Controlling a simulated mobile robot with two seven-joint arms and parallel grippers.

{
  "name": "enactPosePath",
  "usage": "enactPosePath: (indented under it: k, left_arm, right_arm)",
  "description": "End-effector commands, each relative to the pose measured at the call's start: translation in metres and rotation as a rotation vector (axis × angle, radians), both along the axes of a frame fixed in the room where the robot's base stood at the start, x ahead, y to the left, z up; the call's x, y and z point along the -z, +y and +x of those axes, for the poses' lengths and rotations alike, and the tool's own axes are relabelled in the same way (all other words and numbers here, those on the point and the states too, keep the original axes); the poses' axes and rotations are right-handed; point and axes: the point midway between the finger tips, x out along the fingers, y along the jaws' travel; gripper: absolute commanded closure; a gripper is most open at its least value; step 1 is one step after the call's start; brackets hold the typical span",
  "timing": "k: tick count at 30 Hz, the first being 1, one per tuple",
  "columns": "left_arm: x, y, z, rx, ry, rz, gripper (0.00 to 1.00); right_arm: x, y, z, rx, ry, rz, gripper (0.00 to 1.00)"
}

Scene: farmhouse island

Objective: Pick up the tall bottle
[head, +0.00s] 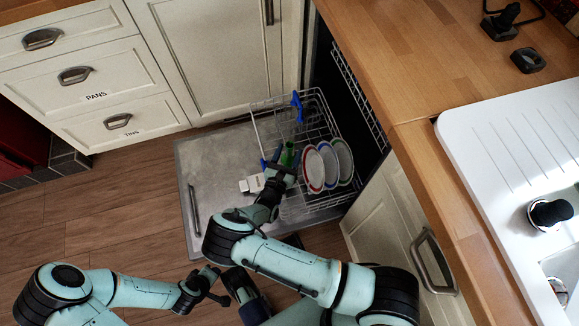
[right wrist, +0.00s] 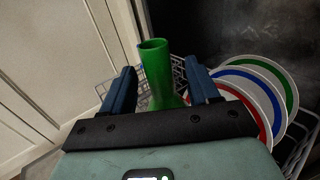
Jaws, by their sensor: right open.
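The tall bottle is green, with a narrow neck and a wider base. It stands in the dishwasher's lower rack, and its top shows in the head view (head: 288,154). In the right wrist view the bottle (right wrist: 158,72) rises between my right gripper's fingers. My right gripper (head: 281,170) is open, with a blue finger on each side of the bottle and a visible gap to each. In the right wrist view the gripper's palm (right wrist: 160,122) hides the bottle's foot. My left gripper (head: 205,287) is low in the head view, far from the bottle; its jaw state is unclear.
Plates with red, blue and green rims (head: 329,165) stand in the wire rack (head: 325,207) just right of the bottle. The open dishwasher door (head: 210,170) lies flat beneath. A wooden counter (head: 420,60) is at right, cabinets (head: 75,75) at left.

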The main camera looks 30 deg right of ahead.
Motion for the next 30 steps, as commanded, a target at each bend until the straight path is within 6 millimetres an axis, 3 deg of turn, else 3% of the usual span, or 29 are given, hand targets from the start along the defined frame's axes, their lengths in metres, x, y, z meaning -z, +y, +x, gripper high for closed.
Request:
enactPosePath:
  k: [3,10,11,16,30]
  left_arm:
    - [0.005,0.0029,0.0052,-0.006,-0.013,0.007,0.71]
    - [0.0043,0.0034,0.0065,-0.007,-0.017,0.008,0.71]
    - [0.0042,0.0034,0.0064,-0.007,-0.017,0.008,0.71]
    - [0.0042,0.0033,0.0064,-0.007,-0.016,0.008,0.71]
    - [0.0019,0.0021,0.0041,-0.005,-0.011,0.006,0.71]
  right_arm:
    - [0.001,-0.0119,0.0112,0.001,-0.002,0.002,0.4]
    - [-0.0005,-0.0139,0.0132,-0.001,-0.002,0.001,0.4]
    - [-0.0005,-0.0139,0.0132,-0.001,-0.002,0.001,0.46]
    - [-0.0004,-0.0137,0.0129,-0.001,-0.002,0.001,1.0]
    - [-0.0067,-0.0137,0.0132,-0.001,-0.003,-0.001,1.0]
